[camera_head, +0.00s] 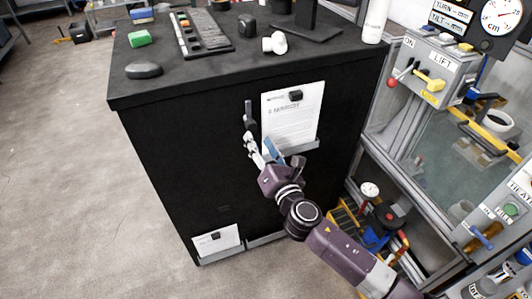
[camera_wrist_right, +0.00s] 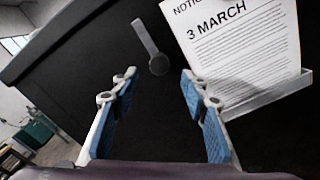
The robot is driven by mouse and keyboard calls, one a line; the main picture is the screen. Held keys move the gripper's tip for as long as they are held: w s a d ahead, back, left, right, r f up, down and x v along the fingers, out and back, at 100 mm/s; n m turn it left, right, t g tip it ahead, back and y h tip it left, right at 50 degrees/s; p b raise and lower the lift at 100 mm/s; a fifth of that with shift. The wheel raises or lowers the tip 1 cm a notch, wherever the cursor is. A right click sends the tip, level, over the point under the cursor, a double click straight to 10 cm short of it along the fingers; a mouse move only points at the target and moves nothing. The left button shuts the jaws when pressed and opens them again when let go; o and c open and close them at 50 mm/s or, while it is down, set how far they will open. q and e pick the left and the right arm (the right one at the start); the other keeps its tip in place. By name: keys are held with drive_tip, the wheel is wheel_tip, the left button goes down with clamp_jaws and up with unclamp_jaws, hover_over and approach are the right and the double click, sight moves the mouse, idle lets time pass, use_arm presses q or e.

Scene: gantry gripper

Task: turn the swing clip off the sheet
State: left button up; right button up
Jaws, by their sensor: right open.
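The swing clip (camera_wrist_right: 148,40) is a grey lever with a round lower end on the black cabinet's front. It stands left of the sheet (camera_wrist_right: 235,50), tilted in the right wrist view, with a strip of black between them. In the head view the clip (camera_head: 249,114) shows dark beside the white sheet (camera_head: 290,122), which rests in a grey ledge (camera_head: 302,147). My right gripper (camera_wrist_right: 160,86) is open and empty, its blue-padded fingers below and either side of the clip's round end, not closed on it. In the head view the right gripper (camera_head: 262,147) is below the clip. My left gripper is out of view.
A small black block (camera_head: 295,96) sits on the sheet's upper part. A second sheet (camera_head: 217,241) is low on the cabinet front. The cabinet top (camera_head: 190,72) carries several objects. A grey control stand (camera_head: 440,70) with levers is close on the right.

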drive_tip(key=v, duration=0.5)
idle(0.3)
